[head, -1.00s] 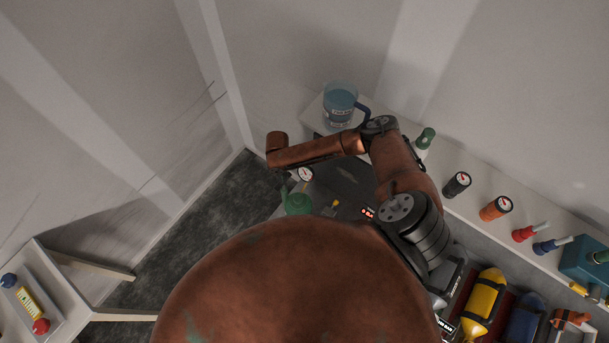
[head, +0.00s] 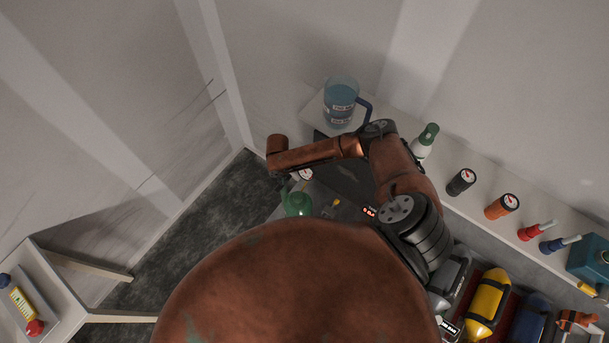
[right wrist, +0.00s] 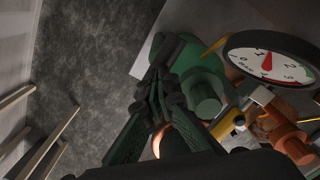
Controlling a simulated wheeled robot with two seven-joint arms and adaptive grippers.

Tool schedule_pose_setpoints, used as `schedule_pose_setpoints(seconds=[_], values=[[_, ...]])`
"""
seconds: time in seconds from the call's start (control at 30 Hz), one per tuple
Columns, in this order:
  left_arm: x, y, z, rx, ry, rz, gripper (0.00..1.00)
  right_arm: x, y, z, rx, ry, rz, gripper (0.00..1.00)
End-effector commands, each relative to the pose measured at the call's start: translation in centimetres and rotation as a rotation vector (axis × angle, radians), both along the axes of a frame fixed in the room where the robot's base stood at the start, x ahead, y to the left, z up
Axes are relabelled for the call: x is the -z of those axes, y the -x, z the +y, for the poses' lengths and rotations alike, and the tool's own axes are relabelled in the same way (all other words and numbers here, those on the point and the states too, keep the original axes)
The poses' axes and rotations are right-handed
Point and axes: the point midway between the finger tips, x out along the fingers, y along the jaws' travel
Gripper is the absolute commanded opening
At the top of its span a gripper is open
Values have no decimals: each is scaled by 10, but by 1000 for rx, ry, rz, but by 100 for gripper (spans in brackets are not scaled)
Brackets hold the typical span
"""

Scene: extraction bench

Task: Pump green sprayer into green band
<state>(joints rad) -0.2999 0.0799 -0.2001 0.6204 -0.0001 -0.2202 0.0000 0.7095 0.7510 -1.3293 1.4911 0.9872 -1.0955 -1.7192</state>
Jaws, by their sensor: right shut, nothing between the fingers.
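The green sprayer (head: 297,203) stands on the dark bench top near its left end, partly hidden behind my own body in the head view. In the right wrist view its green body (right wrist: 197,68) lies just right of my fingertips. A round white gauge (right wrist: 270,62) with a red needle is beside it; it also shows in the head view (head: 305,174). The needle's place against a green band is too unclear to read. My right gripper (right wrist: 162,75) is shut and empty, close to the green body; I cannot tell if they touch. My left gripper is out of view.
A blue-tinted jug (head: 340,102) and a green-capped white bottle (head: 425,140) stand on the back shelf. A yellow tank (head: 487,302) lies lower right. Orange fittings (right wrist: 284,132) crowd the gripper's right; floor is open left.

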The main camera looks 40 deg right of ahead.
Motion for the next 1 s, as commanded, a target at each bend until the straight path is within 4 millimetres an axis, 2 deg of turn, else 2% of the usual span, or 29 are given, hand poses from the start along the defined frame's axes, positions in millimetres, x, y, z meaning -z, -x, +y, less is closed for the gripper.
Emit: schedule_pose_setpoints(seconds=[0.03,0.2,0.43,0.8,1.0], values=[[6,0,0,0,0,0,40,8,2,0,0,0,2,0],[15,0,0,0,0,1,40,21,2,0,0,0,3,0],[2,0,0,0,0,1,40,6,2,0,-1,0,3,0],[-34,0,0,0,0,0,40,-35,2,0,-1,0,4,0],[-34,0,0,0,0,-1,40,-36,2,0,0,0,4,0]])
